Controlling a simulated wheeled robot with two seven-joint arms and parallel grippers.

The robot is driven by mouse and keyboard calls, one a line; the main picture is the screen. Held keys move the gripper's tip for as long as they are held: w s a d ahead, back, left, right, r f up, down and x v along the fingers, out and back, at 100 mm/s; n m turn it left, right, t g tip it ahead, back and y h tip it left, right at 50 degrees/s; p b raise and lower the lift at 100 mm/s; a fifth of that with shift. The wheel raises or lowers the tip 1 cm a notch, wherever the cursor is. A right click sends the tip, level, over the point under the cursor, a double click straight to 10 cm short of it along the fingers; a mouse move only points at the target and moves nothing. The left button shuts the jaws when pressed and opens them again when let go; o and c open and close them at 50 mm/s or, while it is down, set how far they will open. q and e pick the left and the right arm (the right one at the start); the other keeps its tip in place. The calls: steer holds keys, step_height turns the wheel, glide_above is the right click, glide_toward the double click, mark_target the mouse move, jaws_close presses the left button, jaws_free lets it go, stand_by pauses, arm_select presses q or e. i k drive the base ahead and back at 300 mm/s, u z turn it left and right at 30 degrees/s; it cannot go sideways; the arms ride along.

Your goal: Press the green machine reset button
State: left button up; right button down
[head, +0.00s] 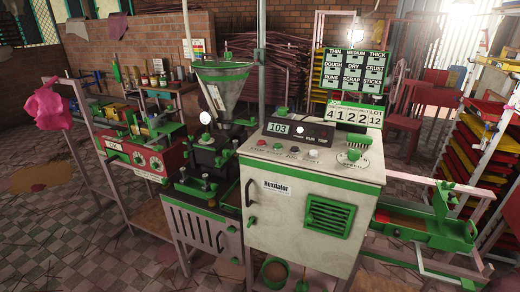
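A white-and-green machine (262,215) with the label "Hexdalor" stands in the middle of the head view. Its sloped top panel (325,160) carries a row of small buttons or knobs (278,146) with lettering too small to read. A display (279,128) on the panel reads 103. A round dial with a green part (354,154) sits at the panel's right. I cannot tell which control is the reset button. Neither of my grippers shows in the head view.
A metal hopper (222,85) and a red-and-green machine (150,158) stand left of the white machine. A counter sign (352,115) and a label board (354,70) rise behind it. A green tray bench (430,230) and a rack of trays (485,130) are at the right. Tiled floor (90,250) is free at front left.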

mark_target(312, 153)
steer(key=u, duration=1.6)
steer(key=i, duration=1.2)
steer(key=z, duration=1.7)
